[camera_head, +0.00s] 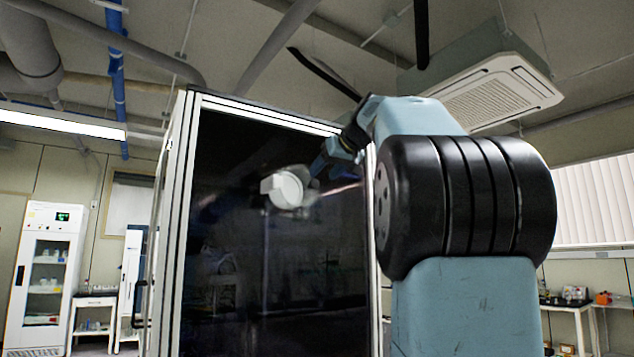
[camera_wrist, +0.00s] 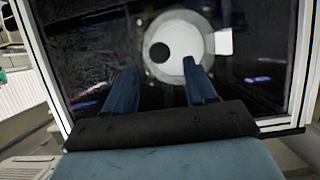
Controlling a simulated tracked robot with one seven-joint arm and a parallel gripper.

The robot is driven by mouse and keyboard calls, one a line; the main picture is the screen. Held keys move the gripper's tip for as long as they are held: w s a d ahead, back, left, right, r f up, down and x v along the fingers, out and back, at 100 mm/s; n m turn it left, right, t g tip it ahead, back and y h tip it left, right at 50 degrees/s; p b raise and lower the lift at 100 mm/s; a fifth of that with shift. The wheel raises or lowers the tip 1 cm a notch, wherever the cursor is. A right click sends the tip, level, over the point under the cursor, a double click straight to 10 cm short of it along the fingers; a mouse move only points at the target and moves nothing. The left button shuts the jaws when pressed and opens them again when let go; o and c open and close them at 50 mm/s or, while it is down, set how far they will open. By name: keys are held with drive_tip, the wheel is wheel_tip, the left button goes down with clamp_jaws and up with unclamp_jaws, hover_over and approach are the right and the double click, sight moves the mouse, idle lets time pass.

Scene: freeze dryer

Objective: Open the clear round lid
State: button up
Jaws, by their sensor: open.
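A round white port (camera_head: 283,190) shows on the dark glossy front of the tall framed cabinet (camera_head: 270,260). In the wrist view the round port (camera_wrist: 185,35) is a pale disc with a dark spot and a greyish rim around it, and a pale tab at its right. I cannot make out the clear lid apart from this rim and disc. My gripper (camera_head: 322,163) is just right of and above the port in the head view. In the wrist view my gripper (camera_wrist: 160,66) is open and empty, its fingers apart, with the right fingertip overlapping the port's lower edge.
The cabinet's pale metal frame (camera_head: 181,220) borders the dark panel. A glass-door fridge (camera_head: 45,275) and small tables stand far left. A bench (camera_head: 575,308) with small items is far right. Pipes and an air unit (camera_head: 490,95) are overhead.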

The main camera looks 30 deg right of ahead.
sight(316, 182)
drive_tip(key=shift+x, duration=2.6)
clamp_jaws()
